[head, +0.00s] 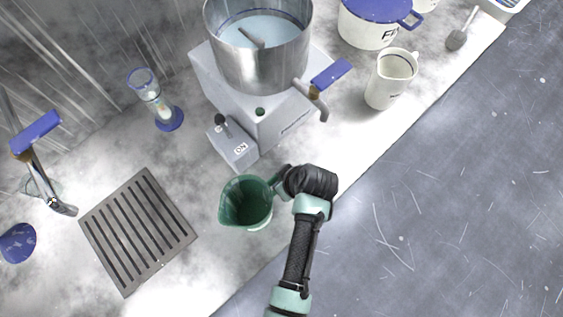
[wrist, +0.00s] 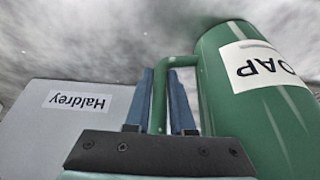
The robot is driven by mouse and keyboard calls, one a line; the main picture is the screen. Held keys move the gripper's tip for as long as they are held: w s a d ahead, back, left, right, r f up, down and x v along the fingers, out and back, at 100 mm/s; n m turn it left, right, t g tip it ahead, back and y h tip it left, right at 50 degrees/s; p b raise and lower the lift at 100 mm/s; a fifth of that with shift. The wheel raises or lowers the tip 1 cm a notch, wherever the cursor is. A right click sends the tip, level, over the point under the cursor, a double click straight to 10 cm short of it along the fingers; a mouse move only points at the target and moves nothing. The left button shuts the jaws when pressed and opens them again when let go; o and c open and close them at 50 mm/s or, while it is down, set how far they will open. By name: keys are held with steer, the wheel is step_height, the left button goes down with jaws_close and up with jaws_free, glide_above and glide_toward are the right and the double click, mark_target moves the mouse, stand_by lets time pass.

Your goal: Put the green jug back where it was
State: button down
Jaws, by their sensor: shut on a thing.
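The green jug (head: 245,204) is near the middle of the counter in the head view, its open mouth facing up toward the camera. In the wrist view the jug (wrist: 262,100) fills the right side, with a white label that appears upside down. My gripper (head: 283,180) is to the right of the jug. In the wrist view my gripper's blue fingers (wrist: 167,95) are shut around the jug's green handle. I cannot tell whether the jug's base touches the counter.
A steel pot machine (head: 258,75) with a tap and a small switch box (head: 233,143) stands just behind the jug. A slotted drain grate (head: 137,232) lies to the left. A white jug (head: 391,79) and a white-and-blue pot (head: 368,27) stand at upper right. The counter edge runs close in front.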

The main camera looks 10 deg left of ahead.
steer(key=c, duration=1.2)
jaws_free()
steer(key=shift+f, duration=0.1)
steer(key=o, duration=0.4)
steer(key=shift+o, duration=0.2)
